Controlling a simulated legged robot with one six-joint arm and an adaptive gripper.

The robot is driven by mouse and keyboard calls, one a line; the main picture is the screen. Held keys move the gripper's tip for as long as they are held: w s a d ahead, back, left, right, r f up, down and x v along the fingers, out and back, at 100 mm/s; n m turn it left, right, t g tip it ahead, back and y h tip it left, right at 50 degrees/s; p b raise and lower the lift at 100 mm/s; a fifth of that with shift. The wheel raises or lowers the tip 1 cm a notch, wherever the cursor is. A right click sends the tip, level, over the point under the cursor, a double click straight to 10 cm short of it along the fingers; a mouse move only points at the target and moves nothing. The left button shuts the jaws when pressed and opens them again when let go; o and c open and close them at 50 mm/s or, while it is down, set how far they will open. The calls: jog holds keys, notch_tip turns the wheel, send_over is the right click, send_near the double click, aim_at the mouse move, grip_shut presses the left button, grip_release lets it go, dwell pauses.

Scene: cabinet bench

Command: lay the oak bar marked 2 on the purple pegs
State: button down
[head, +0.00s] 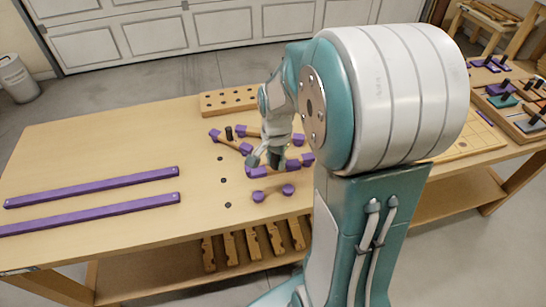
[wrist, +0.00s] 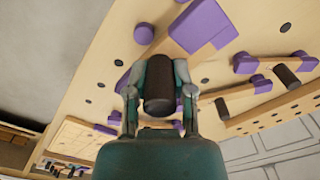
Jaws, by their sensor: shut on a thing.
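My gripper (head: 266,160) is low over the middle of the bench. In the wrist view (wrist: 158,90) its fingers are closed on a dark upright handle (wrist: 159,82). Oak wood and a purple block (wrist: 203,27) show just beyond it, with a purple round piece (wrist: 145,34) beside the handle. Two more oak bars with dark handles, one (wrist: 240,93) and another (wrist: 280,104), lie nearby. In the head view, an oak bar with a dark handle (head: 229,138) lies left of the gripper between purple ends. No number is legible, and I cannot tell whether the held bar touches its purple ends.
Two long purple strips, the upper (head: 92,187) and the lower (head: 90,213), lie at the left. A holed wooden block (head: 228,101) stands behind. Trays (head: 510,100) are far right. The bench's left back is clear.

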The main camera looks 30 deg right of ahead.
aim_at(274, 173)
jog(key=shift+f, duration=0.15)
jog(key=shift+a, duration=0.55)
jog(key=f, duration=0.4)
jog(key=shift+d, duration=0.35)
jog(key=shift+a+f, duration=0.15)
jog(key=shift+f, duration=0.55)
jog(key=shift+a+f, duration=0.1)
jog(key=shift+f, duration=0.6)
jog(key=shift+d+f, duration=0.1)
jog(key=shift+f, duration=0.1)
jog(key=shift+r, duration=0.1)
jog(key=shift+f, duration=1.15)
dwell(1.0)
